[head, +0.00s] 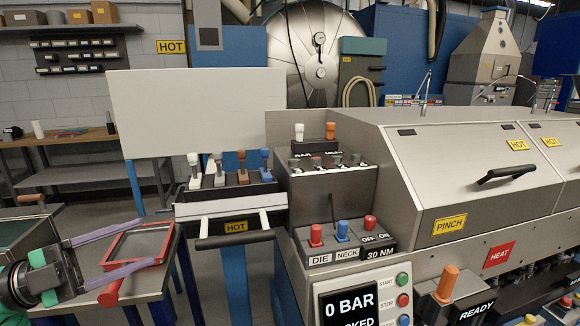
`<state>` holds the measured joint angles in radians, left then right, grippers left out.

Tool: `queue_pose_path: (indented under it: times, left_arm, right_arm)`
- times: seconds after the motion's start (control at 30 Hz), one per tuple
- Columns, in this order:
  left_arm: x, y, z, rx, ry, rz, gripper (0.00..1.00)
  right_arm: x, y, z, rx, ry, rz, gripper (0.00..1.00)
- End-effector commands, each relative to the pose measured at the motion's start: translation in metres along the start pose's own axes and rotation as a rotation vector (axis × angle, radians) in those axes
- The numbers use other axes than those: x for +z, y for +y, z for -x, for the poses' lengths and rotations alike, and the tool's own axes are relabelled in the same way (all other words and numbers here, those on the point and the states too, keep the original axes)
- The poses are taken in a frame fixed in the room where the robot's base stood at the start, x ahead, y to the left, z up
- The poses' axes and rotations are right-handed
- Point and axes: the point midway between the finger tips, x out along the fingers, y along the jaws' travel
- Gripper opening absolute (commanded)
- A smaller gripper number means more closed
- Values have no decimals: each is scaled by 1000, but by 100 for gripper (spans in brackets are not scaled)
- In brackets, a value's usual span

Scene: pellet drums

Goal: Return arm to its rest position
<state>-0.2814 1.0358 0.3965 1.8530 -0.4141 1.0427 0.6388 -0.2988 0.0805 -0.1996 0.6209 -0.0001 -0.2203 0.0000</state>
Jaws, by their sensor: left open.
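My left gripper (151,239) comes in from the left edge. Its two long purple fingers are spread wide and point right, with nothing held between them. They show on either side of a red-framed screen (168,243) with a red handle (111,292), which lies on a grey bench (80,222). The lower finger crosses over the frame near the handle. I cannot tell whether the fingers touch it or are above it. My right gripper is not in view.
To the right stand a HOT-labelled drawer front with a black bar handle (234,239), a rack of levers (235,189) and a machine with a control panel (364,299). A blank white board (196,111) stands behind. A wooden workbench (62,139) is at the back left.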

Motion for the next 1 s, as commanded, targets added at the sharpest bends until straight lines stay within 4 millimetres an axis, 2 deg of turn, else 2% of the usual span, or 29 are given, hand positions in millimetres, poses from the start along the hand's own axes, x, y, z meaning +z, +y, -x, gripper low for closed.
queue_pose_path:
  times: [0.17, 0.3, 0.37, 0.47, 0.57, 0.6, 0.67, 0.7, 0.8, 0.9, 1.0]
  left_arm:
    - [31, -4, -2, -183, -119, 50, 63]
    - [68, -2, 5, -355, -274, 122, 63]
    - [87, 3, 12, -434, -364, 170, 63]
    - [124, 27, 30, -565, -566, 286, 63]
    - [162, 80, 57, -660, -848, 469, 63]
    - [171, 108, 67, -671, -965, 552, 63]
    - [177, 152, 79, -659, -1124, 675, 63]
    - [176, 179, 86, -635, -1217, 749, 63]
    - [164, 239, 94, -548, -1397, 913, 63]
    - [143, 286, 97, -441, -1525, 1045, 63]
    - [118, 323, 96, -324, -1619, 1160, 63]
  right_arm:
    - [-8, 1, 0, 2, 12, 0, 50]
    - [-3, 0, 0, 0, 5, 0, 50]
    - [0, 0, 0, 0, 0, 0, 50]
    - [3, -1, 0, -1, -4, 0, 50]
    - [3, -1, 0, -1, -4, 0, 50]
    - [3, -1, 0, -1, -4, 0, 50]
    - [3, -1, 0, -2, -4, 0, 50]
    - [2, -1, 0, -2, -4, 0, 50]
    - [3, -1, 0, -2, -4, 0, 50]
    - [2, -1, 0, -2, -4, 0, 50]
    - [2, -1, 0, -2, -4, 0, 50]
